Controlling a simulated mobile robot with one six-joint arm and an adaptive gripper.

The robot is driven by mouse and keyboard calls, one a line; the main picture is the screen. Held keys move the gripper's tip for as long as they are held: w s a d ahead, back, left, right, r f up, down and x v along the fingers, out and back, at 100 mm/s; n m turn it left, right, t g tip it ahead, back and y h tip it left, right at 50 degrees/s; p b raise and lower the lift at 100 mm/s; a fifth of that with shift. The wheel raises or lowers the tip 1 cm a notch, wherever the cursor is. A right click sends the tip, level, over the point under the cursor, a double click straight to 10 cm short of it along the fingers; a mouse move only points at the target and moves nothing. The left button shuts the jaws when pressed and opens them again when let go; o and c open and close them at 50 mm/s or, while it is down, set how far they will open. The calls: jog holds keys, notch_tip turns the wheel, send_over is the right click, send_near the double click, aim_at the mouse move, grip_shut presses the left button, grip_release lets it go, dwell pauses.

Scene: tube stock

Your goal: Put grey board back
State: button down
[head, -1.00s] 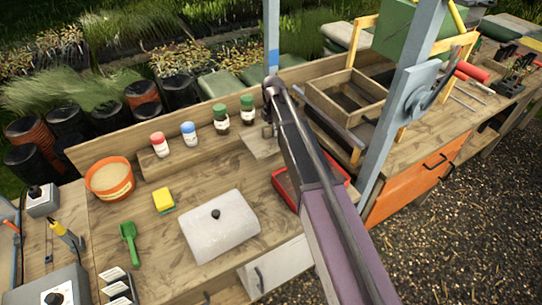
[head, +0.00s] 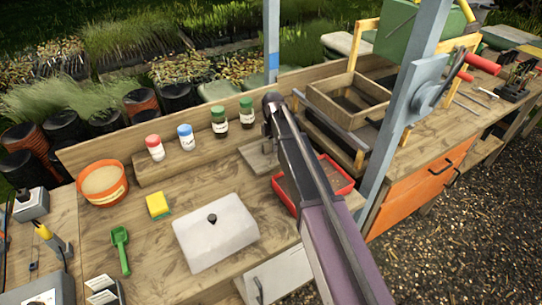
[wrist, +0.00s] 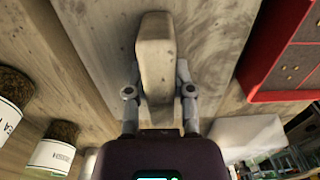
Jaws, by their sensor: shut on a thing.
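The grey board (head: 258,160) lies flat at the bench's back middle in the head view, partly hidden by my arm. In the wrist view its flat grey face (wrist: 214,40) fills the top middle, with a pale block-shaped handle (wrist: 155,50) standing on it. My gripper (wrist: 158,88) is shut on this handle, one finger on each side. In the head view the fingers are hidden behind my arm. I cannot tell whether the board touches the bench or is slightly above it.
Two green-capped jars (head: 219,122) (head: 247,113) stand on the ledge behind. A white lid with a black knob (head: 215,240) lies in front. A blue-grey post (head: 400,130) rises at right.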

aim_at(273, 152)
dwell(0.4)
jog(key=shift+f+b, duration=1.85)
jog(key=shift+f, duration=0.05)
jog(key=shift+f, duration=0.15)
jog(key=shift+c, duration=2.4)
grip_release()
jog(key=shift+r, duration=0.2)
notch_tip(273, 152, up, 12)
jog(key=p, duration=1.2)
